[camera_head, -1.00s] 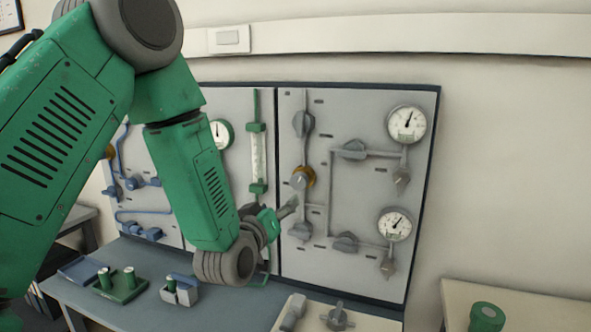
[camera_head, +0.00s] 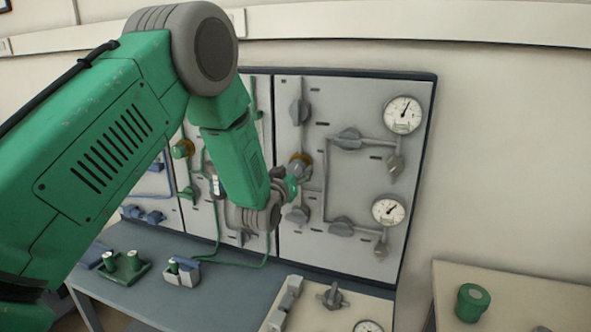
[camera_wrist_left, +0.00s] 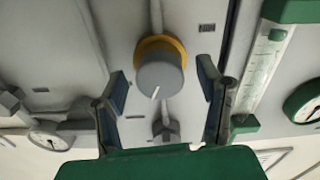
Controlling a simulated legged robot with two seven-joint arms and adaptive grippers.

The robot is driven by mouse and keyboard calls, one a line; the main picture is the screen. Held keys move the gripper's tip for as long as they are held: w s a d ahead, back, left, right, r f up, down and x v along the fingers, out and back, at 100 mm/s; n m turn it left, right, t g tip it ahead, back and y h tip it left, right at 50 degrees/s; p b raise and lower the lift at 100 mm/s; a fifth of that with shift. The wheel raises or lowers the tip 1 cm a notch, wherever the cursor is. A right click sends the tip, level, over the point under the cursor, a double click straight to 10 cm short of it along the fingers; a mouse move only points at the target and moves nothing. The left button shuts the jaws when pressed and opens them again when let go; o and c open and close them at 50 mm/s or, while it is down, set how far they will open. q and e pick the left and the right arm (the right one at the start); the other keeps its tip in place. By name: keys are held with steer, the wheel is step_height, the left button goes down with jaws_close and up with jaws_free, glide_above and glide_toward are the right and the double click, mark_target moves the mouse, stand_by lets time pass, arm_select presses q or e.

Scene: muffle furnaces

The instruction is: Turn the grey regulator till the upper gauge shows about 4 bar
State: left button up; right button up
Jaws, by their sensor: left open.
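The grey regulator (camera_head: 300,164) is a round knob on a yellow collar on the right-hand panel. In the left wrist view the grey regulator (camera_wrist_left: 160,78) shows a white mark pointing down. My left gripper (camera_head: 296,180) is open at the knob, partly hiding it in the head view. In the wrist view the gripper's fingers (camera_wrist_left: 163,82) stand apart on either side of the knob, with gaps; I cannot tell how deep they reach. The upper gauge (camera_head: 402,114) has its needle up and slightly right; the figures are too small to read. My right gripper is out of view.
A lower gauge (camera_head: 388,211) and several grey valve handles, such as one above the regulator (camera_head: 299,112), are on the same panel. The bench (camera_head: 225,297) below carries small green and grey parts. A green cylinder (camera_head: 472,302) stands on the side table.

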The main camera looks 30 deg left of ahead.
arm_select(q)
steer(key=shift+w+a, duration=0.1)
steer(key=shift+w, duration=0.35)
steer(key=shift+c, duration=0.5)
steer(key=c, duration=1.1)
steer(key=shift+o, duration=0.2)
steer(key=shift+f+n+b, duration=0.15)
steer(key=shift+n+b, duration=0.3)
steer(key=shift+n, duration=0.45)
steer(key=o, duration=1.2)
steer(key=shift+c, duration=0.2)
